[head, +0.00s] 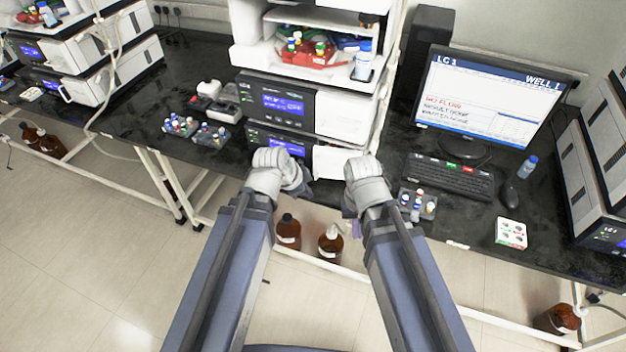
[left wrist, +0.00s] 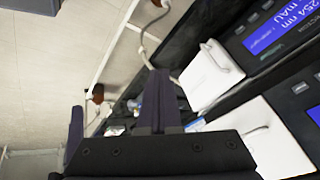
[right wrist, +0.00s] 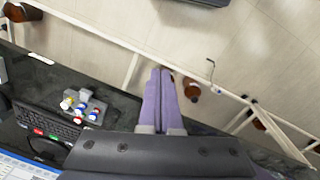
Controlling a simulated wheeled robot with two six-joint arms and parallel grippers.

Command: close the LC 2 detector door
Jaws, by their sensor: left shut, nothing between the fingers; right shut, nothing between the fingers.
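A detector (head: 275,142) with a lit blue screen is at the bottom of the middle stack, behind my grippers. A white door panel (head: 333,163) shows at its right, between my grippers; its angle is hard to tell there. In the left wrist view, a white door (left wrist: 211,75) stands out at an angle beside a screen (left wrist: 268,35) reading 254 nm. I cannot read an LC 2 label on the stack. My left gripper (head: 297,188) is shut and empty, left of the panel. My right gripper (head: 351,203) is shut and empty, near the bench's front edge, right of the panel.
Vial racks (head: 180,126) stand left of the stack. Brown bottles (head: 330,242) stand below the bench.

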